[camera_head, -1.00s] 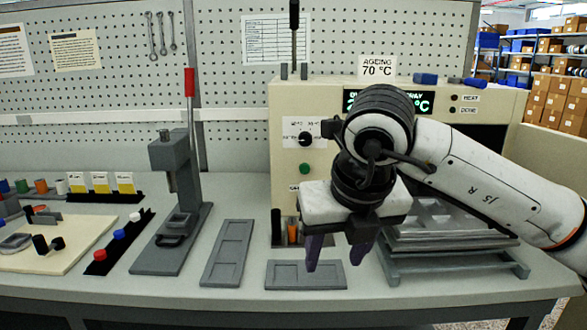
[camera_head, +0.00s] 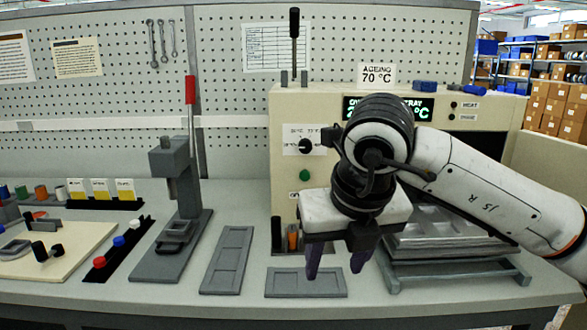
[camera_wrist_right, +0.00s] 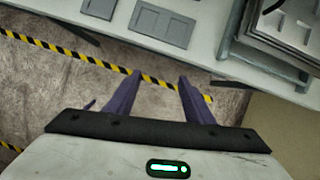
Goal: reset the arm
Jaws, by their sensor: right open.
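My right gripper (camera_head: 336,262) hangs with its purple fingers pointing down, in front of the beige oven box and above the bench's front part. Its fingers are apart and nothing is between them. In the right wrist view the open fingers (camera_wrist_right: 160,98) show over the floor, with the bench edge beyond them. My right arm (camera_head: 480,190) comes in from the right. My left gripper does not show in any view.
A grey flat tray (camera_head: 306,282) lies below the gripper, and a longer one (camera_head: 228,262) lies to its left. A lever press (camera_head: 178,205) stands left of them. Stacked metal trays on a rack (camera_head: 450,250) stand at right. The beige oven (camera_head: 283,150) is behind.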

